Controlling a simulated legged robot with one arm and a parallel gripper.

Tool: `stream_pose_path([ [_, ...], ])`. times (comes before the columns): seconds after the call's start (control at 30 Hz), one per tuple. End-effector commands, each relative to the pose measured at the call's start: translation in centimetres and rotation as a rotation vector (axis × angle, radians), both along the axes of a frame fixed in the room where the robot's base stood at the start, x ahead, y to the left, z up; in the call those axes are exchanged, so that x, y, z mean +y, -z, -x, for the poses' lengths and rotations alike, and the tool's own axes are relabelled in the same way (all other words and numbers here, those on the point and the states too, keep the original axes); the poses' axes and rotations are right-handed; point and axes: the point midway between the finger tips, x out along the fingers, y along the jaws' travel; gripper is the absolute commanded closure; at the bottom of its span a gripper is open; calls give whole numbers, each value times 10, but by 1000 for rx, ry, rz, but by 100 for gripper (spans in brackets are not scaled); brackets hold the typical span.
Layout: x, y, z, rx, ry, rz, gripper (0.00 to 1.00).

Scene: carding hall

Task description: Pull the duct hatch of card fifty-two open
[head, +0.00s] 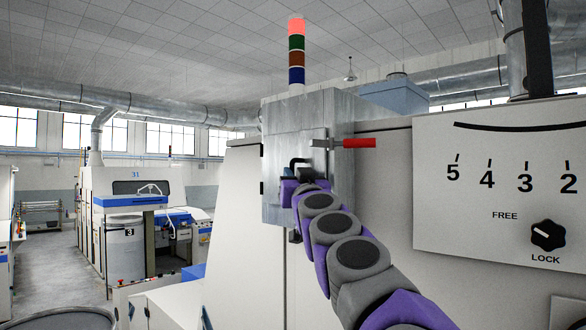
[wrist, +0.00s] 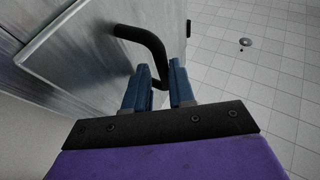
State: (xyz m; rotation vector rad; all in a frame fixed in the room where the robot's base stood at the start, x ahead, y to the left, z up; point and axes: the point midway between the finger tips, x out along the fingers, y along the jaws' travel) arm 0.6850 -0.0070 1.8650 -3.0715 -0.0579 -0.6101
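The duct hatch (head: 276,150) is a grey metal panel on the front of the duct box above the machine, and it looks closed. It fills the upper left of the wrist view (wrist: 85,60). Its black bent handle (wrist: 140,38) stands out from the panel, and its lower end lies between my two blue fingers. My gripper (wrist: 161,75) appears shut on that handle end, with little gap on either side. In the head view my gripper (head: 290,172) is at the hatch front, partly hiding the handle. A red-handled lever (head: 358,142) sticks out to the right at the hatch's right edge.
A signal tower (head: 296,60) stands behind the box. Another machine marked 31 (head: 125,205) stands at the left, with open floor (head: 48,265) beside it.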

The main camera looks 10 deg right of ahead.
Motion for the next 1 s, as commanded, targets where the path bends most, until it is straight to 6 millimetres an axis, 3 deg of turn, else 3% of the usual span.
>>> stream_pose_path([
  [0.2, 3, -4, -15, 4, -2, 2, 77],
  [0.57, 2, -6, -15, 0, -2, 1, 77],
  [0.8, 2, -5, -15, 1, -2, 1, 99],
  [1.0, 2, -5, -16, 2, -2, 1, 100],
])
